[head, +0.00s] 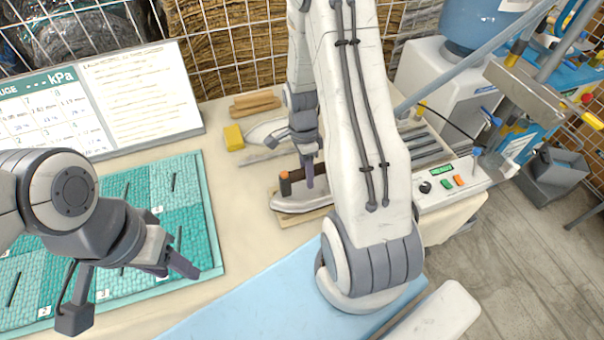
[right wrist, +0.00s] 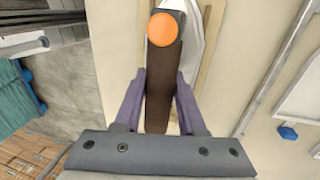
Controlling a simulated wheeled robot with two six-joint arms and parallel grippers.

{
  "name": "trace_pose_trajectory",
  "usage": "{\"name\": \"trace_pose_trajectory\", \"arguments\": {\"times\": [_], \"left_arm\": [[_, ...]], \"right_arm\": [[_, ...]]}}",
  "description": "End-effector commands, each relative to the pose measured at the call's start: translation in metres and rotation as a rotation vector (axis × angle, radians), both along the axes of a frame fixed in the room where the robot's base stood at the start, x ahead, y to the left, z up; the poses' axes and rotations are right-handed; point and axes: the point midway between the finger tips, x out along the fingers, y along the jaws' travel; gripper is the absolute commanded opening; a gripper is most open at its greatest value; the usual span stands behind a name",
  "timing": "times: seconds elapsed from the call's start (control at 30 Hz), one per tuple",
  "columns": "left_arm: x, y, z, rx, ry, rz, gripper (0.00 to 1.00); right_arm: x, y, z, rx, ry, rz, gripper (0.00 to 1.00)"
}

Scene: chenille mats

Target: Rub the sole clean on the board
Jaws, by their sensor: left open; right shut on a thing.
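The iron (head: 300,203), with a brown handle and an orange knob, rests on a small wooden board (head: 290,219) near the middle of the table. Its sole faces down and is hidden. My right gripper (head: 306,172) is shut on the iron's handle from above. In the right wrist view the brown handle (right wrist: 162,85) lies between the two purple fingers (right wrist: 161,100), with strips of the board (right wrist: 206,35) showing beside the pale iron body. My left gripper (head: 128,290) is open and empty above the green mats.
Green textured mats (head: 180,190) lie on the left, with a printed chart (head: 140,95) behind. A yellow block (head: 234,137) and wooden sticks (head: 255,104) lie behind the iron. A control box (head: 450,185) is on the right. A blue cloth (head: 255,305) covers the front.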

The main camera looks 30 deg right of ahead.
Motion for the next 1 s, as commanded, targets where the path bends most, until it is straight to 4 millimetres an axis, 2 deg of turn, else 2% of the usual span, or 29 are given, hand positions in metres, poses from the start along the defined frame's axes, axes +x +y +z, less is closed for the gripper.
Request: {"name": "trace_pose_trajectory", "arguments": {"times": [1.0], "left_arm": [[0.000, 0.000, 0.004, 0.000, 0.000, 0.000, 0.50]], "right_arm": [[-0.011, -0.047, -0.002, -0.002, -0.003, 0.000, 0.00]]}}
